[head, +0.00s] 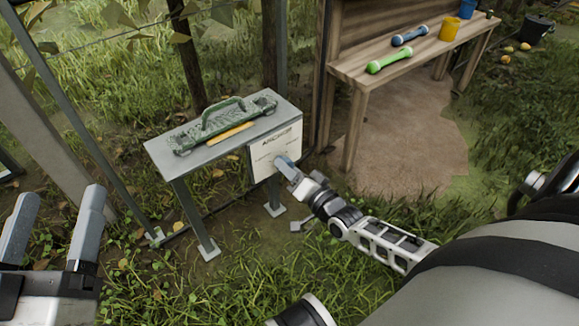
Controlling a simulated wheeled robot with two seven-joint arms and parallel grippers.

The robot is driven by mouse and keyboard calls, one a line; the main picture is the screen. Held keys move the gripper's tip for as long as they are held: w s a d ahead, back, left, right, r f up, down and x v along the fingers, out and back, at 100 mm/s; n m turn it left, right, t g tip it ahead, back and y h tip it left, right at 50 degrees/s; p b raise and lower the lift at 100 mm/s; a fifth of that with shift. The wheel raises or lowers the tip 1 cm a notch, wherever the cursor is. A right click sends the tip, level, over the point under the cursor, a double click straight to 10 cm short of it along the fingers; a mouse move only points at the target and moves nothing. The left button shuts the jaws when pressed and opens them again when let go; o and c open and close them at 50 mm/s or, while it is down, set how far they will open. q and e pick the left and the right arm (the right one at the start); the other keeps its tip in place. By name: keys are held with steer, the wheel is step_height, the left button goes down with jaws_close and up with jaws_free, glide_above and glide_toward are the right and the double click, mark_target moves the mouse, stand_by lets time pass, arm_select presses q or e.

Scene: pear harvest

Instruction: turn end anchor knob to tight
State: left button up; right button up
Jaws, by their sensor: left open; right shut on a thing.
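A pale panel (263,150) with dark lettering is fixed to the front right end of a small grey metal stand. The knob sits low on this panel and is mostly hidden by my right gripper (284,167), whose fingers are shut on it. I cannot make out the knob's pointer or its setting. The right arm reaches in from the lower right. My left gripper (55,228) is open and empty at the lower left, its two grey fingers pointing up, well apart from the stand.
A green tool with a handle (222,119) and a yellow-orange bar (231,133) lie on the stand's top (168,152). Posts and wires stand left.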

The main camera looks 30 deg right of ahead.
arm_select(q)
steer(key=shift+s+d+r+m+t+h+b, duration=0.15)
steer(key=shift+s+r+m+h+b, duration=0.15)
steer(key=shift+r+m+h+b, duration=0.55)
steer(key=shift+s+a+r+m+t+h+b, duration=0.1)
steer(key=shift+s+r+m+t+h+b, duration=0.2)
steer(key=shift+r+m+h, duration=1.1)
steer(key=shift+s+d+r+m+t+h+b, duration=0.1)
steer(key=shift+s+r+m+h+b, duration=0.4)
steer(key=shift+m, duration=1.05)
arm_select(e)
steer(key=shift+m, duration=9)
arm_select(q)
steer(key=shift+w+r, duration=0.2)
steer(key=shift+r, duration=0.05)
arm_select(e)
steer(key=o, duration=1)
steer(key=shift+s, duration=0.1)
